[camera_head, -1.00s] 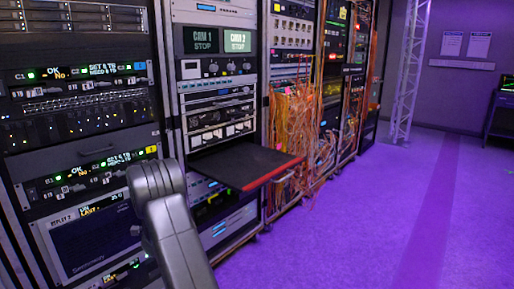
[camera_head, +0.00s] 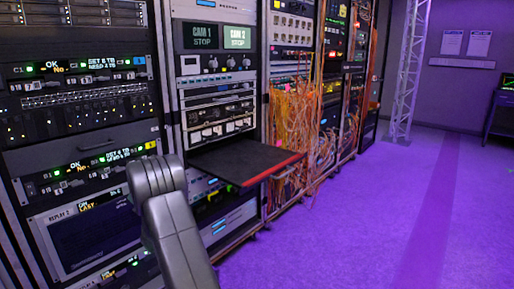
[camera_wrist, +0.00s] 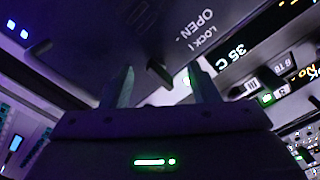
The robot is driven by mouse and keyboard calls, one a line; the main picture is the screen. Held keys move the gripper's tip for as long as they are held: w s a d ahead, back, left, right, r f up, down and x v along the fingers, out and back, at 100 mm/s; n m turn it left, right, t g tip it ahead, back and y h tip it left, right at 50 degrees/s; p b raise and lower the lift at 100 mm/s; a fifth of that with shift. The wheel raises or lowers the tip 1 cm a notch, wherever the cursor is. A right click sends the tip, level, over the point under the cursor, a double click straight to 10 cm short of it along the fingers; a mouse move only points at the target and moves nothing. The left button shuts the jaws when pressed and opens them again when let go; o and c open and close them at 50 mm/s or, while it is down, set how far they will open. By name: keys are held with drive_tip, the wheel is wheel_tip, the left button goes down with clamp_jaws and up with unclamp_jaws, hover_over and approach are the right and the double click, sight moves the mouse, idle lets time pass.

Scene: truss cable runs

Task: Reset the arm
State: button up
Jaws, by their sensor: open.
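My arm (camera_head: 168,215) shows in the head view at the lower left, bent in front of the equipment racks. My gripper is not visible in the head view. In the wrist view my gripper (camera_wrist: 160,88) shows two upright fingers standing apart, with nothing seen held between them. A dark handle-like piece (camera_wrist: 159,73) lies beyond and between the fingertips, on a grey panel marked "LOCK" and "OPEN" (camera_wrist: 110,35). Whether the fingers touch the panel cannot be told.
Racks of equipment (camera_head: 85,120) line the left. A dark shelf with a red front edge (camera_head: 245,163) sticks out beside my arm. Orange cables (camera_head: 295,120) hang from a farther rack. A truss post (camera_head: 405,80) stands at the back. The purple floor (camera_head: 350,230) at right is clear.

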drive_tip(key=shift+n, duration=3.6)
drive_tip(key=shift+d, duration=0.1)
